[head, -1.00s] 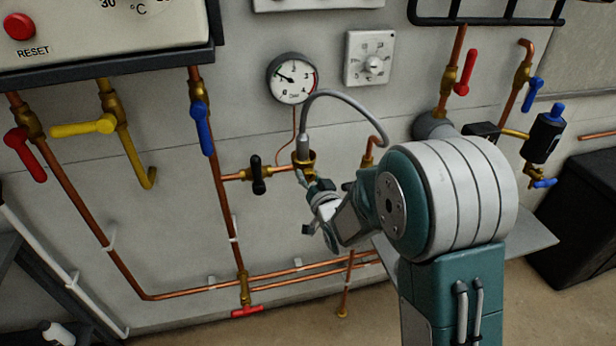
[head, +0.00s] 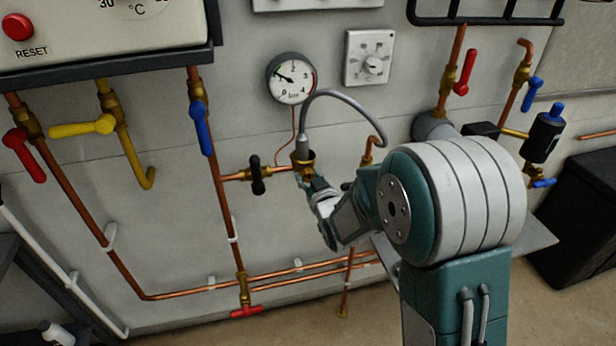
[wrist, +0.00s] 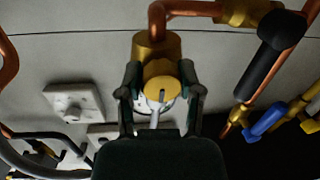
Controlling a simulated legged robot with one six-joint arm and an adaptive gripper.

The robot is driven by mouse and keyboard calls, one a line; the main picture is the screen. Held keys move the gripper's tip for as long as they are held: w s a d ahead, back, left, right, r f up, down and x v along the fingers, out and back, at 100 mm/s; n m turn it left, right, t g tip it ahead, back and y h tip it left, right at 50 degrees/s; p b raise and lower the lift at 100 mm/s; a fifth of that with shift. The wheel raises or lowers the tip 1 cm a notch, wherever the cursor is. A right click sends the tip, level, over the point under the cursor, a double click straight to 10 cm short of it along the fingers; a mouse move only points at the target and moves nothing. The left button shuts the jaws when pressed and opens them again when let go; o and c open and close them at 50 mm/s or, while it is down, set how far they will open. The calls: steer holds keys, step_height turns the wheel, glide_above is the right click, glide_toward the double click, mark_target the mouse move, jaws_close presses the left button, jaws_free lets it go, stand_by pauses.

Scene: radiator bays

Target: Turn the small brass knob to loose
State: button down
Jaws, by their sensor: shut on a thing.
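My gripper (wrist: 160,82) is shut on the knob, one finger on each side. In the head view my gripper (head: 308,183) is at the brass fitting below the pressure gauge. There my gripper hides the knob.
A black-handled valve (head: 257,180) is just left of my gripper. A grey hose (head: 345,97) loops above it. The pressure gauge (head: 292,78) and a white dial (head: 370,58) are on the wall. A blue lever (head: 203,128) is further left.

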steer(key=shift+a+r, duration=0.1)
steer(key=shift+r, duration=0.2)
steer(key=shift+c, duration=2.2)
jaws_free()
steer(key=shift+o, duration=0.9)
steer(key=shift+f, duration=0.1)
steer(key=shift+f, duration=0.1)
steer(key=v, duration=1.1)
steer(key=shift+s, duration=0.4)
